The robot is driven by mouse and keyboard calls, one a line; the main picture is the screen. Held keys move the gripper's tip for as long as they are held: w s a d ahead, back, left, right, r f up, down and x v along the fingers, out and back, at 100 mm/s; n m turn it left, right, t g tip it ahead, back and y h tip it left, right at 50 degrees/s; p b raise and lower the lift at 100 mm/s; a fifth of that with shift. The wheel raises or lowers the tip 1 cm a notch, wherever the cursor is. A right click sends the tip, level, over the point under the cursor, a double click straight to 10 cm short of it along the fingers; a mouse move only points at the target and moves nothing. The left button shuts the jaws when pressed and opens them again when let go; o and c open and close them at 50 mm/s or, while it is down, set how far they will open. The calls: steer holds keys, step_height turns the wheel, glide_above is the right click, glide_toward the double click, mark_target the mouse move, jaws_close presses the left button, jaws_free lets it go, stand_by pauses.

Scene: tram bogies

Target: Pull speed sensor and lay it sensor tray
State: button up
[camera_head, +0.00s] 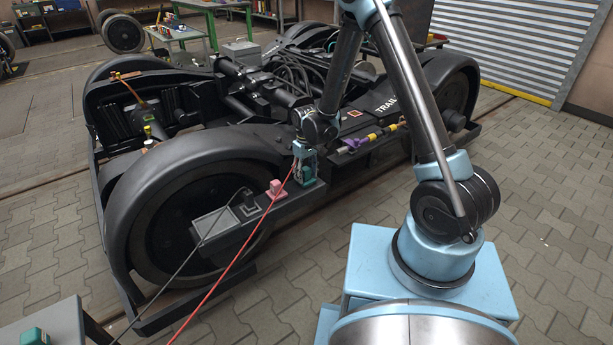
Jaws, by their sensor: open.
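My gripper (304,170) is at the end of my arm, low over the right end of the dark ledge on the bogie's near side. It is open, but its fingers are small and partly hidden. A small pink block (276,188) stands on the ledge just left of it, apart from it. A shallow grey tray-like plate (214,222) lies at the ledge's left end. I cannot tell for certain which part is the speed sensor; a red cable (242,254) runs up to the spot at my gripper.
The black bogie (200,140) with large wheels fills the middle. A black cable (190,258) runs down from the ledge to the lower left. A grey bench (62,322) with a teal object (34,337) stands at bottom left.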

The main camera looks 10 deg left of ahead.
mark_target(305, 168)
jaws_close()
steer(key=shift+r, duration=0.1)
steer(key=shift+r, duration=2.85)
